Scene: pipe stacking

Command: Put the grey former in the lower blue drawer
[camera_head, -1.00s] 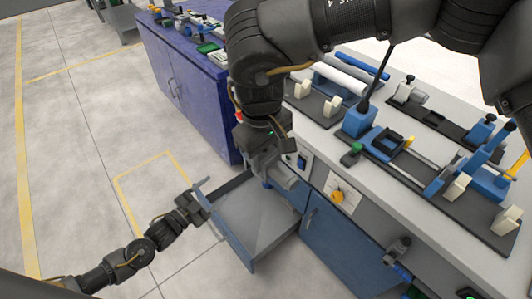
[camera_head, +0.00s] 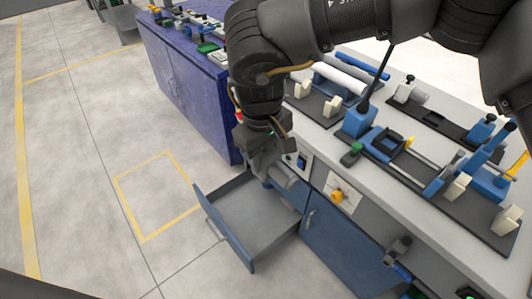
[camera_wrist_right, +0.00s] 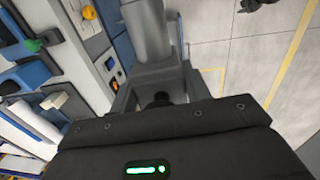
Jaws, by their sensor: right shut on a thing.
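The grey former (camera_wrist_right: 147,30) is a smooth cylinder between the fingers of my right gripper (camera_wrist_right: 160,95) in the right wrist view. In the head view my right gripper (camera_head: 270,160) is shut on it, at the bench front above the back part of an open drawer. The former shows there only in part (camera_head: 288,178), beside the dark fingers. The blue drawer (camera_head: 228,236) is pulled out, and its grey floor looks empty where it shows. A dark part at the top edge of the right wrist view looks like my left arm or gripper; its jaws cannot be made out.
The workbench top (camera_head: 345,140) carries fixtures with blue clamps and white blocks. A yellow knob (camera_head: 338,196) and a blue cabinet door (camera_head: 345,250) are right of the drawer. A purple cabinet (camera_head: 185,85) stands behind. The floor left of the drawer is clear.

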